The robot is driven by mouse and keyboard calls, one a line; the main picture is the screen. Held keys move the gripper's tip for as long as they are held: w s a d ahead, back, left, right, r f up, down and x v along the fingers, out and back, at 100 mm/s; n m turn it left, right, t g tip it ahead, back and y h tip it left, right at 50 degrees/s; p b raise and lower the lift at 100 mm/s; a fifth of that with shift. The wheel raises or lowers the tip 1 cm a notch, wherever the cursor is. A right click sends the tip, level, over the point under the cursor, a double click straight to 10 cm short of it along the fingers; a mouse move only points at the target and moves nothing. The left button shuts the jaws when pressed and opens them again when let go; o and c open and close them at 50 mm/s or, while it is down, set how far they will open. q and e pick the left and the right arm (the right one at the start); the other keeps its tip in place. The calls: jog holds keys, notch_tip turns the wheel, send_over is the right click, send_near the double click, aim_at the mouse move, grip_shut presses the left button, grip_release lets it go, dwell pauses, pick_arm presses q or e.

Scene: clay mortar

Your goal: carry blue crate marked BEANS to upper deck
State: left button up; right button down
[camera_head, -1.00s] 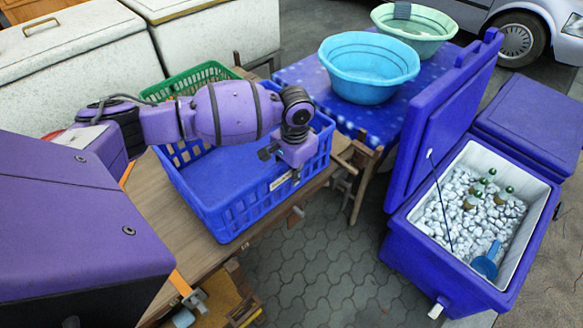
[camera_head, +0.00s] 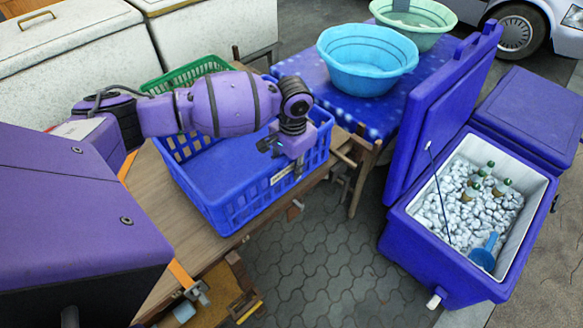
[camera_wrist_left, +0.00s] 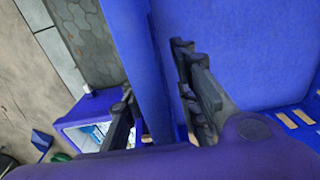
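The blue crate (camera_head: 240,204) has slatted walls and stands on a brown wooden top (camera_head: 190,245) in the head view. A small pale label (camera_head: 282,174) is on its right-hand wall; its lettering is too small to read. My left gripper (camera_head: 284,147) is at the upper edge of that wall. In the left wrist view the fingers of my left gripper (camera_wrist_left: 158,85) are spread, one on each side of the crate wall (camera_wrist_left: 150,75), with a gap showing. My right gripper is not in view. I cannot tell which surface is the upper deck.
A green basket (camera_head: 188,74) stands behind the crate. A blue table (camera_head: 335,98) with a light-blue basin (camera_head: 366,58) and a pale-green basin (camera_head: 425,20) is beyond it. An open blue cooler (camera_head: 430,255) holds ice and bottles at right. Paved floor lies between.

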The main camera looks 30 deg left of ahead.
pick_arm(q)
notch_tip(320, 180, up, 12)
jog(key=shift+d+f+p, duration=0.15)
jog(key=shift+f+p, duration=0.1)
jog(key=shift+p, duration=0.2)
